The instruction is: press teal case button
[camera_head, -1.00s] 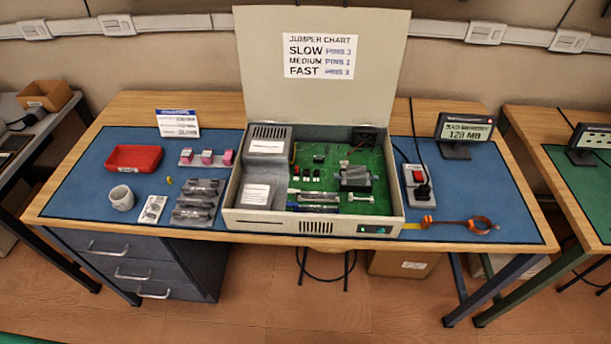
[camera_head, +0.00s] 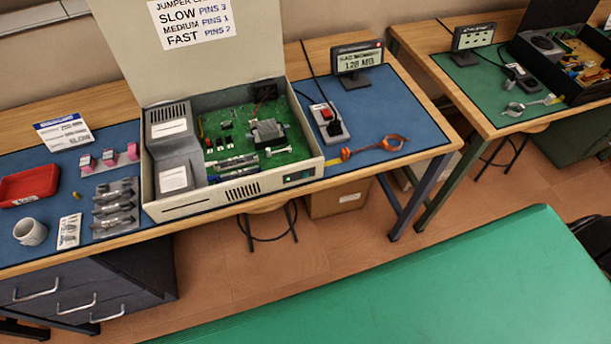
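An open beige computer case (camera_head: 240,189) stands on the blue mat of the wooden bench, its lid raised at the back. A green circuit board (camera_head: 225,143) lies inside. A small dark panel with a teal button (camera_head: 292,178) is on the case's front face, near its right end. The button is too small to tell whether it is pressed in. Neither of my grippers is in view.
A power strip with a red switch (camera_head: 323,113), a wrist strap (camera_head: 374,149) and a display reading 128 MB (camera_head: 357,62) are right of the case. A red tray (camera_head: 28,185) and mug (camera_head: 30,232) are left. A green surface (camera_head: 420,290) fills the lower right foreground.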

